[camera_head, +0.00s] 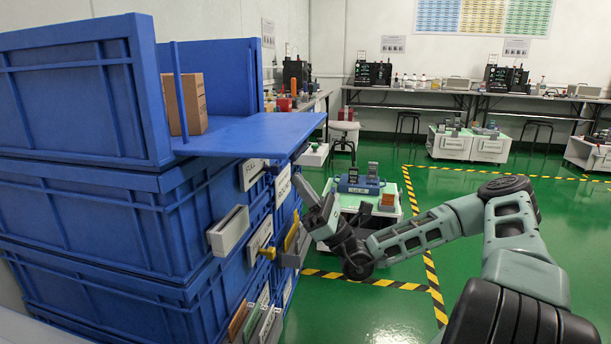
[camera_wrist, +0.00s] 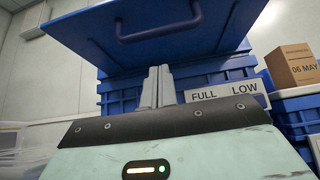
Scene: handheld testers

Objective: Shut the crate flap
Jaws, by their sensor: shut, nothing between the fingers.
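The top blue crate (camera_head: 85,95) stands on a stack of crates at the left of the head view. Its flap (camera_head: 255,134) is open and sticks out roughly level over the stack's front. The flap's outer face, with a bar handle, fills the upper part of the wrist view (camera_wrist: 100,35). My gripper (camera_head: 302,184) is shut and empty, below and to the right of the flap's outer edge. In the wrist view its fingers (camera_wrist: 160,72) point up beneath the flap; I cannot tell whether they touch it.
A cardboard box (camera_head: 188,104) stands inside the open crate. Label holders and a FULL label (camera_head: 252,174) stick out from the lower crates. Green floor is free to the right.

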